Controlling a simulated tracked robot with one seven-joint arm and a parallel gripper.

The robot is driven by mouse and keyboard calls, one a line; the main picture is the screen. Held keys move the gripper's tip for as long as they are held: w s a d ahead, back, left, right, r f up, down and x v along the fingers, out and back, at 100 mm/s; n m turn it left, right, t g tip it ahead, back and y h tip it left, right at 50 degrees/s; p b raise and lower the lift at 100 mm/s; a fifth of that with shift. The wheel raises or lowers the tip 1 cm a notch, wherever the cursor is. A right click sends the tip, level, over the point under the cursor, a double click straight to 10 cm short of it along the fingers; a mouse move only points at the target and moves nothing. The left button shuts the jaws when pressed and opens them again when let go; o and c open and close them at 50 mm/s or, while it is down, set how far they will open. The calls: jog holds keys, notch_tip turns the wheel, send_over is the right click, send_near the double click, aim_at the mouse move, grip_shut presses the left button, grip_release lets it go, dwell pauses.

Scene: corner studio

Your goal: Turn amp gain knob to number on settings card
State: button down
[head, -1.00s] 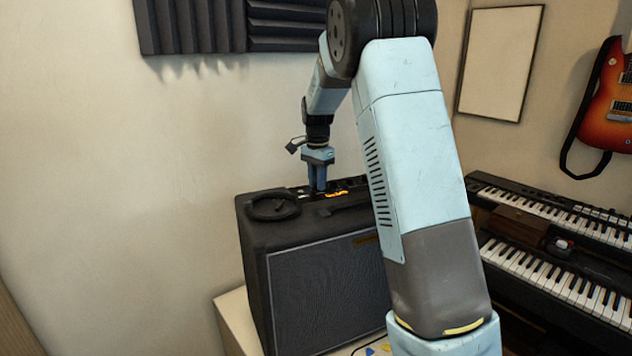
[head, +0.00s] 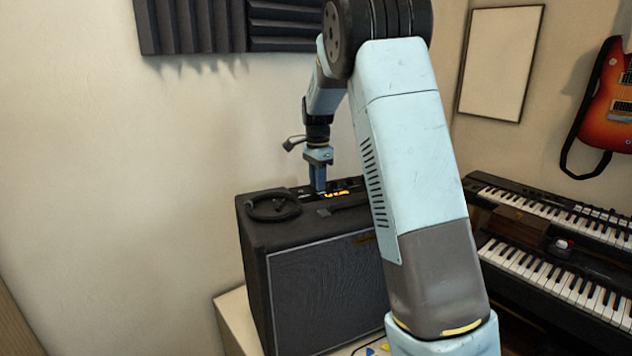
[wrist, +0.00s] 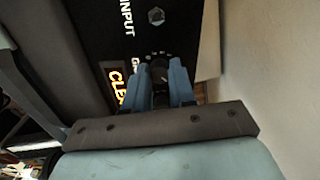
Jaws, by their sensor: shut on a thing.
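The black amp (head: 320,290) stands on a light-topped stand, its control panel on the top rear. My gripper (head: 319,188) points straight down at that panel. In the wrist view its two blue fingers (wrist: 166,84) are shut on the gain knob (wrist: 160,72), a small dark knob with a ring of marks around it. The fingers hide the knob's sides, and I cannot read the number it points to. The panel (wrist: 127,52) carries the word INPUT and a lit orange label starting with CLE. I cannot make out a settings card in any view.
Headphones (head: 272,206) lie on the amp's top left of my gripper. A wall is close behind the amp. Two keyboards (head: 550,270) stand at the right, with an orange guitar (head: 612,105) on the wall above. Small coloured picks (head: 378,346) lie in front of the amp.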

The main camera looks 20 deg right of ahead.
jog(key=c, duration=0.9)
grip_release()
jog(key=shift+c, duration=0.2)
jog(key=shift+r, duration=0.1)
notch_tip(320, 180, up, 13)
jog(key=shift+r, duration=0.2)
